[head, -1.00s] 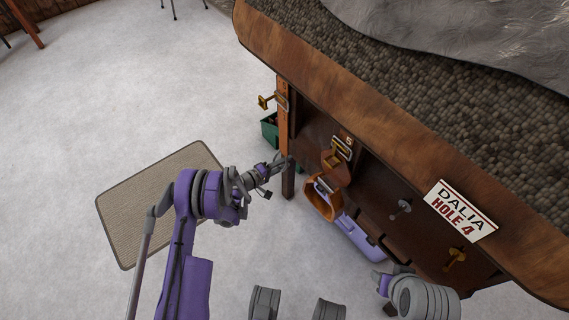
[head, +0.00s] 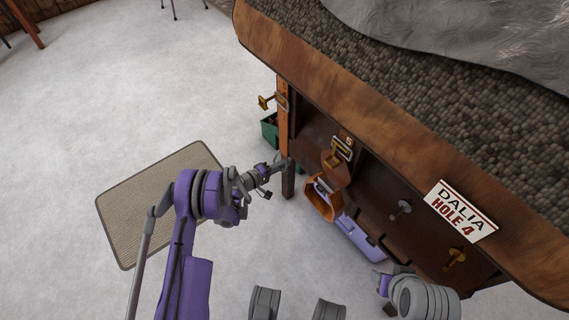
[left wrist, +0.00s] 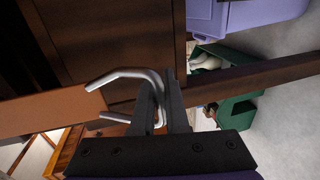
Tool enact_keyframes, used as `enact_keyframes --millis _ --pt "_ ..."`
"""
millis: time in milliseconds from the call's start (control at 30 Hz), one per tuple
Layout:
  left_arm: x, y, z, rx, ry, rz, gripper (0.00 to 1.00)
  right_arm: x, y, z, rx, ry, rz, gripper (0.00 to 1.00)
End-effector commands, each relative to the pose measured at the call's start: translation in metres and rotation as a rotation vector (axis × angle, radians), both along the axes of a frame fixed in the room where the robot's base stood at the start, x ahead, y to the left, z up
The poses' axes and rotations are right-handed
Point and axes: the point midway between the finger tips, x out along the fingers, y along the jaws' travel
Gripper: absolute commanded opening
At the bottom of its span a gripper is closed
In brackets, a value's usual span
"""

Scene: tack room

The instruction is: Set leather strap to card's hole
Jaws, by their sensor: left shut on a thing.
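A leather strap (head: 284,122), orange-brown, hangs down the left end of the dark table front, with a metal buckle near its top. My left gripper (head: 281,162) is at the strap's lower end, by the table leg. In the left wrist view, its fingers (left wrist: 163,92) are shut on a bent metal loop (left wrist: 128,76) at the end of the brown strap (left wrist: 58,113). Which hole the buckle pin sits in cannot be told. The card (head: 461,211) on the table edge reads "DALIA HOLE 4".
A second brown strap with a buckle (head: 342,149) hangs mid-front by a "5" mark. Brass (head: 455,258) and grey (head: 401,208) knobs stick out. Floor at left is clear around a mat (head: 150,200).

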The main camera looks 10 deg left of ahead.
Motion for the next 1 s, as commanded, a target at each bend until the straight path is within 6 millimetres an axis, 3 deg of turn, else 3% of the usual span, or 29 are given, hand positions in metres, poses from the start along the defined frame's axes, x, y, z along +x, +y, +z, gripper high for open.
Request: enact_keyframes --millis 800,1000 --pt "0.000 0.000 0.000 0.000 0.000 0.000 0.00 0.000 0.000 0.000 0.000 0.000 0.000 0.50" --pt "0.000 0.000 -0.019 0.000 0.002 0.000 0.00 0.002 0.000 -0.016 0.000 0.005 0.000 0.50"
